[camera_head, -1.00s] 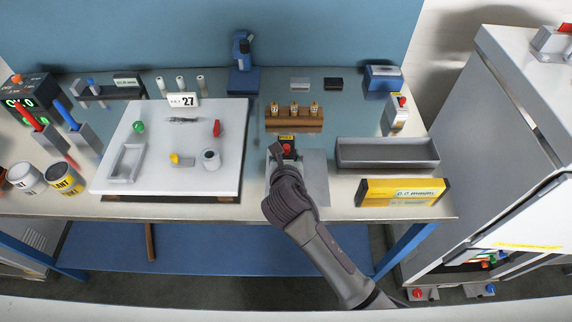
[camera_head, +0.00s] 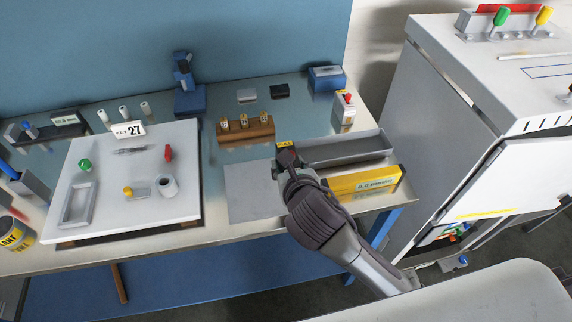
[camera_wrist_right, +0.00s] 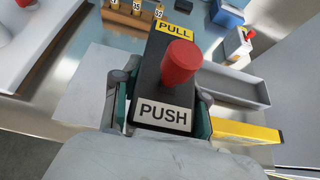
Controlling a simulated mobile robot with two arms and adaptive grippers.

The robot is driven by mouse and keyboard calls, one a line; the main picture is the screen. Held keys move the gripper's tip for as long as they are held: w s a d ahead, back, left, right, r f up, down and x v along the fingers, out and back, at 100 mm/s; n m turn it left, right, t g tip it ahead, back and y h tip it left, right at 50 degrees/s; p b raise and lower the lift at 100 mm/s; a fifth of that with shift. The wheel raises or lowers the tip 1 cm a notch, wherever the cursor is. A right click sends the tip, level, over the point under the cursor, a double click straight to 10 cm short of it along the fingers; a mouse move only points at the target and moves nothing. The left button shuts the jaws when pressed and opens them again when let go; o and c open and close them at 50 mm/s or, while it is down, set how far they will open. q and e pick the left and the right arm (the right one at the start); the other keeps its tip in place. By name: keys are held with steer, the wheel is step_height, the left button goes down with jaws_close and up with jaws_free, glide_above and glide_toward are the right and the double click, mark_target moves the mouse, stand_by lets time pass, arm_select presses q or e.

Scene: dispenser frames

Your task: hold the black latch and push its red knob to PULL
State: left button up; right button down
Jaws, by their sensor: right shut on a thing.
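The black latch (camera_wrist_right: 152,70) is held between the fingers of my right gripper (camera_wrist_right: 160,110) in the right wrist view. Its yellow PULL label (camera_wrist_right: 174,30) is at the far end and its white PUSH label (camera_wrist_right: 163,113) at the near end. The red knob (camera_wrist_right: 181,62) stands up between the two labels; its exact slot position is hard to tell. In the head view, my right gripper (camera_head: 287,163) covers most of the latch; the PULL label (camera_head: 284,144) shows past it, but the knob is hidden. My left gripper is not in view.
A grey mat (camera_head: 250,192) lies bare left of the latch. A grey tray (camera_head: 345,150) and yellow box (camera_head: 362,182) are to the right. A wooden block with tagged pieces (camera_head: 246,130) stands behind. A white board (camera_head: 120,215) is further left.

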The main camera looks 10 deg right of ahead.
steer(key=shift+a+r, duration=0.1)
steer(key=w+a+p, duration=0.3)
steer(key=w+a, duration=0.3)
steer(key=a, duration=0.4)
steer(key=shift+p, duration=0.35)
stand_by(1.1)
steer(key=shift+f+b, duration=2.05)
steer(key=shift+f, duration=3.45)
